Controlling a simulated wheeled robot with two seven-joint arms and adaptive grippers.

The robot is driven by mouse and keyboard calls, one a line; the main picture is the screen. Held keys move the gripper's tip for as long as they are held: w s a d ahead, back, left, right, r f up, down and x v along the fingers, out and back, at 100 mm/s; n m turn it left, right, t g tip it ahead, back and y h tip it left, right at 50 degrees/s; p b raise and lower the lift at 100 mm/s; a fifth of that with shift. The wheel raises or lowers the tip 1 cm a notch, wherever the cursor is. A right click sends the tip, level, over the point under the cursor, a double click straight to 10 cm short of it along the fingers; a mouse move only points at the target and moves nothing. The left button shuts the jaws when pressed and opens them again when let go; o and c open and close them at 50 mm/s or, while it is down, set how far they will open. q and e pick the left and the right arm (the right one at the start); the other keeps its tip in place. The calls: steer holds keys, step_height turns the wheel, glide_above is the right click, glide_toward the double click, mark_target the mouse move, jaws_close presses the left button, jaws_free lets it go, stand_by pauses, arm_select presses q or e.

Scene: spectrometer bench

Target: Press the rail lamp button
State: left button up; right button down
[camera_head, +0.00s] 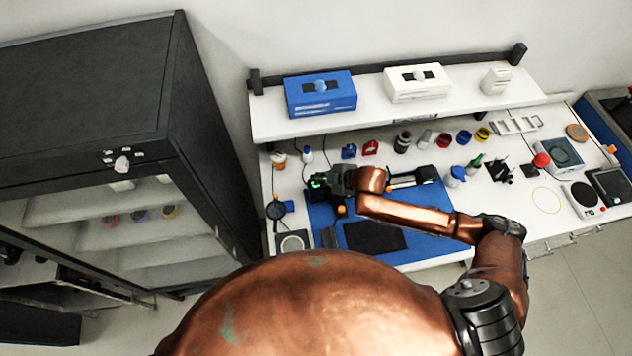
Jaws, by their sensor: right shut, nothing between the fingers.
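My right arm reaches across the bench from the right. Its dark gripper (320,182) is shut and empty at the back left of the blue mat (420,249), with a small green glow at its tip. I cannot pick out the rail lamp button for sure; it may be hidden by the gripper or too small to see. A dark rail (400,67) runs along the wall behind the shelf. I cannot tell whether the gripper touches anything. My left gripper is out of view.
A white shelf (420,106) above the bench holds a blue box (320,94) and a white box (417,83). Several small bottles and cups stand below it. A black pad (375,237) lies on the mat. A tall dark cabinet (90,90) stands at the left.

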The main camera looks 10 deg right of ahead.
steer(key=shift+f, duration=0.1)
steer(key=shift+f, duration=0.35)
steer(key=shift+f, duration=0.25)
stand_by(0.7)
steer(key=shift+r+p, duration=0.7)
steer(key=shift+p, duration=0.2)
step_height(320, 180, up, 6)
steer(key=p, duration=0.6)
